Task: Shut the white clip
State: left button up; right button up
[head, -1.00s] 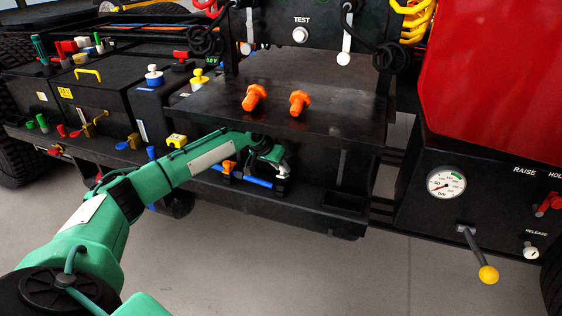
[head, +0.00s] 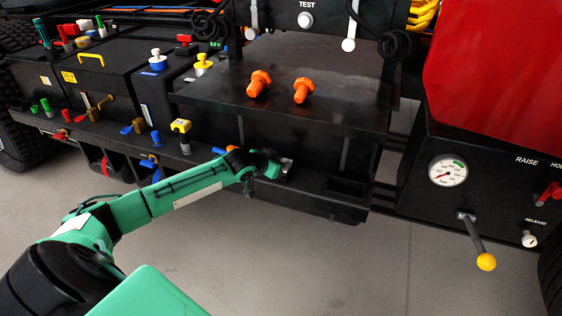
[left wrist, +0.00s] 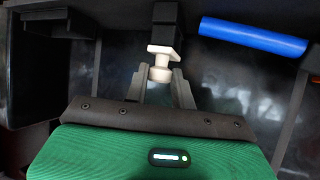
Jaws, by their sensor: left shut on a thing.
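The white clip (left wrist: 160,62) shows in the left wrist view as a pale flanged knob below a dark block. My left gripper (left wrist: 160,76) has its two grey fingers on either side of the knob and is shut on it. In the head view my left gripper (head: 284,170) is at the front of the black lower shelf, under the overhanging plate. The clip cannot be made out there, hidden by the gripper. My right gripper is not in view.
A blue bar (left wrist: 253,37) lies right of the clip in the left wrist view. Two orange bolts (head: 259,83) (head: 303,89) stand on the black plate (head: 290,112) above my gripper. A yellow-knobbed lever (head: 484,260) is at right. The floor in front is clear.

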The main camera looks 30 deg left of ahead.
pick_arm(q)
jog(key=shift+f, duration=0.1)
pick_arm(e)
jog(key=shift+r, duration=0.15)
pick_arm(q)
jog(key=o, duration=1)
jog(key=v, duration=1.3)
jog(key=shift+s+p, duration=0.3)
jog(key=shift+s, duration=0.1)
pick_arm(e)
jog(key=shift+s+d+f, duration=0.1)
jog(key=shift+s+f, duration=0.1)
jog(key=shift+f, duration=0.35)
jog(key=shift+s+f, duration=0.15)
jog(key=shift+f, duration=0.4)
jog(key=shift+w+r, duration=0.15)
